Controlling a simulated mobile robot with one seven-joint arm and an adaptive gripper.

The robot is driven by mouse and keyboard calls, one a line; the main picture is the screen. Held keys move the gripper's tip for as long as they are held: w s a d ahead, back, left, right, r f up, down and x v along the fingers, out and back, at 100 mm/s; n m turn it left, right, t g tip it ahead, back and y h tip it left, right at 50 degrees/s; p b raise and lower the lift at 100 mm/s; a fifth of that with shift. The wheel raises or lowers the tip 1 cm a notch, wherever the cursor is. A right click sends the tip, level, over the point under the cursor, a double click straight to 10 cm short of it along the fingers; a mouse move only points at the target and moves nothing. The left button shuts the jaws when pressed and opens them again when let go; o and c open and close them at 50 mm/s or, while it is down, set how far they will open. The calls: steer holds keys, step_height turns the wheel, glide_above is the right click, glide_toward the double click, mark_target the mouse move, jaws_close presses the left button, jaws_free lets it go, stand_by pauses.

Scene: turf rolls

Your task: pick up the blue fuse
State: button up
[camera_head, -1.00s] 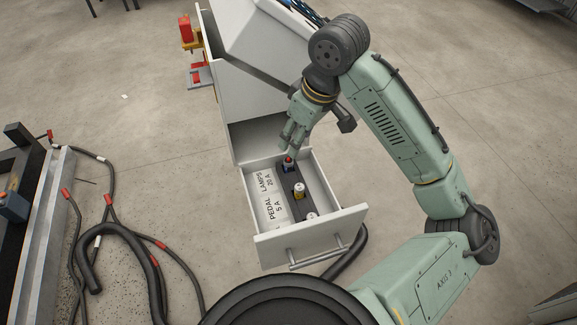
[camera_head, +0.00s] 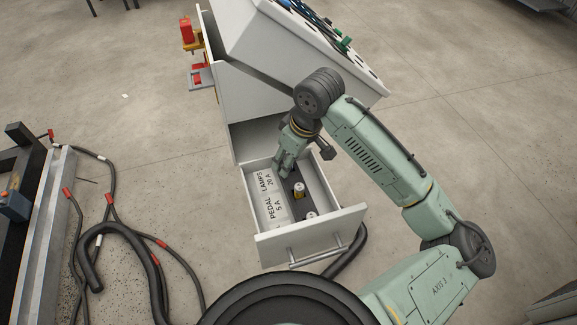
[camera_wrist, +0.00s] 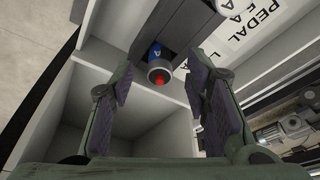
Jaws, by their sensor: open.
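The blue fuse (camera_wrist: 156,58) shows in the wrist view, a small blue cylinder with a grey collar and a red tip. It stands at the end of a dark strip (camera_wrist: 178,25) in the open drawer (camera_head: 325,190). My gripper (camera_wrist: 160,95) is open, its two padded fingers apart on either side of the fuse, with the fuse a little beyond the fingertips. In the head view my gripper (camera_head: 285,170) is over the back of the drawer and hides the fuse.
The white cabinet (camera_head: 250,110) rises behind the drawer. Black cables (camera_head: 130,240) lie on the floor at left.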

steer(key=shift+c, duration=0.4)
jaws_close()
